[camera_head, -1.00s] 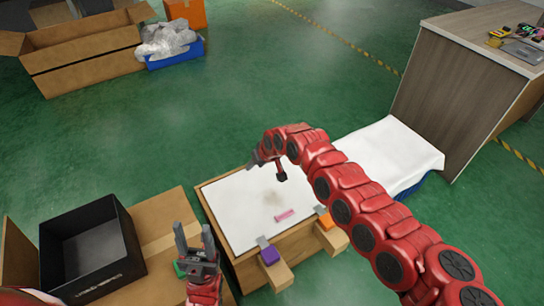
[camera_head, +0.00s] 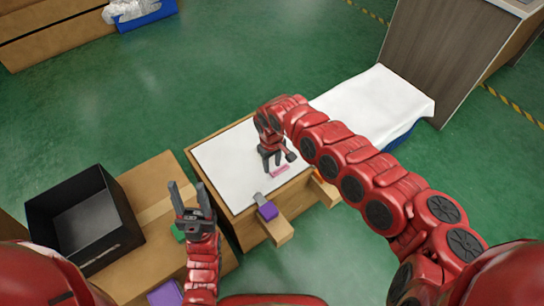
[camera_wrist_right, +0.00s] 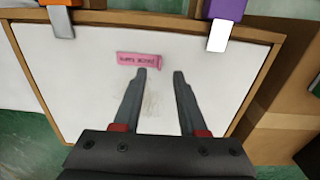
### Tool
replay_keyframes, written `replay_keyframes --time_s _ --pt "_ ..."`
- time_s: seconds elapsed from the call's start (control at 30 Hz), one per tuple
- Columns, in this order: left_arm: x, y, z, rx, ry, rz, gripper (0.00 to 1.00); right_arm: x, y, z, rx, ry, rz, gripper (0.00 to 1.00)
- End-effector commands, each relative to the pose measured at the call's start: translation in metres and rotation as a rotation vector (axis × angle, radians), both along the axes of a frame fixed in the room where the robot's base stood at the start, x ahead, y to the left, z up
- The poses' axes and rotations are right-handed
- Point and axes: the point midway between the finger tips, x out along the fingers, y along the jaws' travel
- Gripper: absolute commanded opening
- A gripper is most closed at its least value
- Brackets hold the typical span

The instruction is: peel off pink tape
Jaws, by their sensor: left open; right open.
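The pink tape (camera_head: 279,171) is a short strip on the white board (camera_head: 222,158), near the board's front edge. In the right wrist view the pink tape (camera_wrist_right: 138,60) carries dark lettering, and its right end looks slightly raised. My right gripper (camera_head: 272,165) is open and empty, just beside the tape; in the wrist view its fingertips (camera_wrist_right: 160,72) are near the tape's right end. I cannot tell if they touch it. My left gripper (camera_head: 188,191) is open and empty, pointing up over the cardboard box, away from the board.
A purple clamp (camera_head: 267,210) and an orange clamp (camera_head: 318,178) sit at the board's front edge. A black box (camera_head: 85,222) stands left on cardboard (camera_head: 150,185). A white-covered blue bin (camera_head: 370,105) and a wooden cabinet (camera_head: 440,60) are at right.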

Motion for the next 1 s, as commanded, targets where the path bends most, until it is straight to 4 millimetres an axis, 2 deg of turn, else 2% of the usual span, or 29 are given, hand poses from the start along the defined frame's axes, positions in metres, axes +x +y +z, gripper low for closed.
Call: replay_keyframes --time_s 0.03,0.1,0.3,0.67,0.7,0.9,0.93,1.0 --pt "0.0 0.0 -0.006 0.0 0.0 0.0 0.5 -0.001 0.002 -0.014 0.002 0.004 0.001 0.41" --pt "0.0 0.0 -0.009 0.0 0.0 0.0 0.5 -0.001 0.0 -0.026 0.0 0.004 -0.001 0.41" --pt "0.0 0.0 -0.015 0.0 0.0 0.0 0.5 0.001 0.0 -0.048 0.001 0.0 0.0 0.41" --pt "0.0 0.0 -0.015 0.0 0.0 0.0 0.5 0.001 0.0 -0.053 0.001 -0.002 -0.001 0.41" --pt "0.0 0.0 -0.015 0.0 0.0 0.0 0.5 0.001 0.0 -0.053 0.001 -0.002 -0.001 0.39" --pt "0.0 0.0 -0.015 0.0 0.0 0.0 0.5 0.001 -0.001 -0.053 0.001 -0.002 -0.001 0.03" --pt "0.0 0.0 -0.015 0.0 0.0 0.0 0.5 0.001 -0.001 -0.053 0.001 -0.002 -0.001 0.0" --pt "0.0 0.0 -0.015 0.0 0.0 0.0 0.5 0.001 -0.001 -0.052 0.001 -0.001 -0.001 0.0"
